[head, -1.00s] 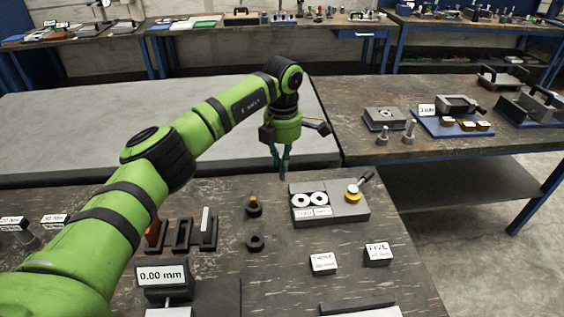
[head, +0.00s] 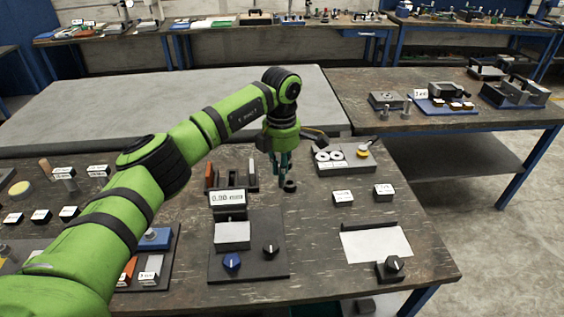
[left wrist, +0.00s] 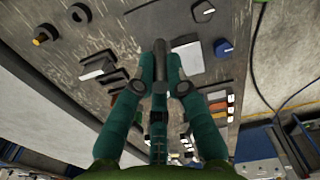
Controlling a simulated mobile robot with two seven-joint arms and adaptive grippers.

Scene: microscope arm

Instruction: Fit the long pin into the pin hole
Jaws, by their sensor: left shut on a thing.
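My left gripper (head: 281,166) is shut on a dark grey pin, which shows between its green fingers in the left wrist view as a long pin (left wrist: 161,60). In the head view the fingers point down over the near table, and the pin is hardly visible. A dark ring with an open hole (head: 289,186) stands just below and right of the fingertips, apparently apart from them. I cannot tell for sure which thing has the pin hole. The left wrist view shows a dark ring (left wrist: 80,12) and a ring with an orange tip (left wrist: 44,34). My right gripper is not in view.
A grey block with two white discs (head: 342,160) lies to the right of the gripper. A slotted rack (head: 252,175) is to its left. A display reading 0.00 mm (head: 228,198) stands in front. Small labelled blocks (head: 384,193) and a white sheet (head: 376,244) lie to the right.

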